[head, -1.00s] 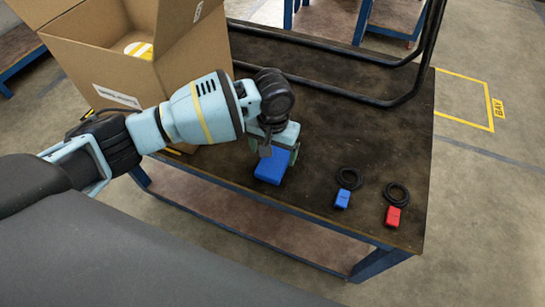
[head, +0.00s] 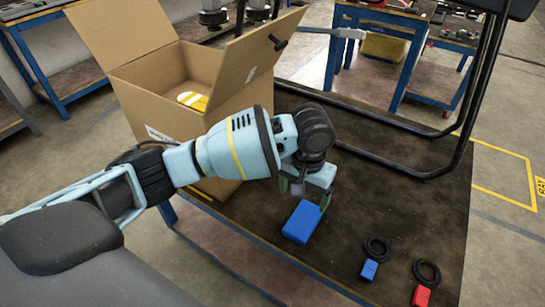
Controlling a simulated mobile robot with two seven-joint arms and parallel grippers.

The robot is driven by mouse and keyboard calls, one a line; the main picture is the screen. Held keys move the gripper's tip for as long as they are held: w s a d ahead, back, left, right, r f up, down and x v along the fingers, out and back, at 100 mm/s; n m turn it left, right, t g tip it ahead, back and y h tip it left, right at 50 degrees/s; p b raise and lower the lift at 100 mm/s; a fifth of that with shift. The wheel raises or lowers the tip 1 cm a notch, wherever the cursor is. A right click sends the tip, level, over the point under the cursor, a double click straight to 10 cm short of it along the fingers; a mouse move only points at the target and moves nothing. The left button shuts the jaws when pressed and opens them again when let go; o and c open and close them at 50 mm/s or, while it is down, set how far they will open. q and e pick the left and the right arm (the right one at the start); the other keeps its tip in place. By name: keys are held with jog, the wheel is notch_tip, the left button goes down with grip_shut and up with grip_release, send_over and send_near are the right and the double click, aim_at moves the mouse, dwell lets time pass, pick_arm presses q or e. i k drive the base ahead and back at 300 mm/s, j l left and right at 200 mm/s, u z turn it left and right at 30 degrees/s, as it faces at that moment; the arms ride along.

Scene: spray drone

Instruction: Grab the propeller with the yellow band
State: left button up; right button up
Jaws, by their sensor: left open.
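I cannot make out a propeller with a yellow band for certain. A white and yellow item (head: 193,101) lies inside the open cardboard box (head: 180,120), partly hidden by its walls. My left gripper (head: 305,194) points down over the bench, right of the box, with its fingers apart. It is just above and behind a blue block (head: 300,223); I cannot tell whether they touch. My right gripper is not in the view.
Two black rings lie on the dark bench top (head: 400,215), beside a small blue piece (head: 369,270) and a small red piece (head: 421,296). A black tubular frame (head: 477,110) rises behind. A light grey rod-like part (head: 340,33) shows at the top.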

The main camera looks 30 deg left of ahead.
aim_at(196, 101)
jog(key=u, duration=1.3)
